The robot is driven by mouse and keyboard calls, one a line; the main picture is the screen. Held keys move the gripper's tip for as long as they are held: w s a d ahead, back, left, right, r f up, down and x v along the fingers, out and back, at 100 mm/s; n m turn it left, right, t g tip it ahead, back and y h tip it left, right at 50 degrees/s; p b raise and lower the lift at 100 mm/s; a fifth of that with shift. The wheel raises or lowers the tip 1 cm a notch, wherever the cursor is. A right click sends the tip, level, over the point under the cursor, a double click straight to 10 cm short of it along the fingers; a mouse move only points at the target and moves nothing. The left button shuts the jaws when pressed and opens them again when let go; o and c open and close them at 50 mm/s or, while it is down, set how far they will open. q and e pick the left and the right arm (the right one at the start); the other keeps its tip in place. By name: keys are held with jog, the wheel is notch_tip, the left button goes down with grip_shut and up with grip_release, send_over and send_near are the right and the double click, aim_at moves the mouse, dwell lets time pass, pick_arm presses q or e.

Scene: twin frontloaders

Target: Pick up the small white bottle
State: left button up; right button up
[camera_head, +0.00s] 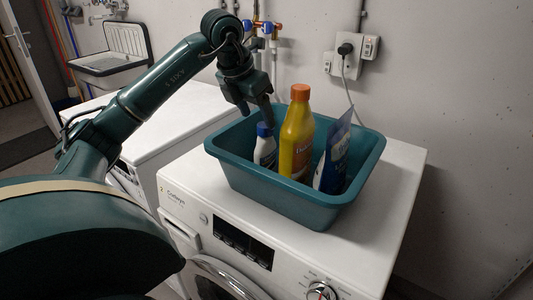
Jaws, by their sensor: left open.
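The small white bottle (264,152) with a blue cap stands upright in the teal basket (290,203), near its left end. The basket's wall hides the bottle's lower part. My left gripper (256,112) points down, open, just above the bottle's cap. Its fingers look empty, and the exact gap to the cap is hard to judge. My right gripper does not show.
A tall yellow bottle (296,138) with an orange cap stands right beside the white bottle. A blue and white bag (334,160) leans at the basket's right. The basket stands on a white front-loading washer (390,215), near the wall with pipes and sockets.

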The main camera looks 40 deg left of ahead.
aim_at(263, 125)
pick_arm(q)
jog(key=x, duration=0.6)
jog(key=shift+w+d+f, duration=0.2)
jog(key=shift+w+f, duration=0.1)
grip_shut()
dwell(0.4)
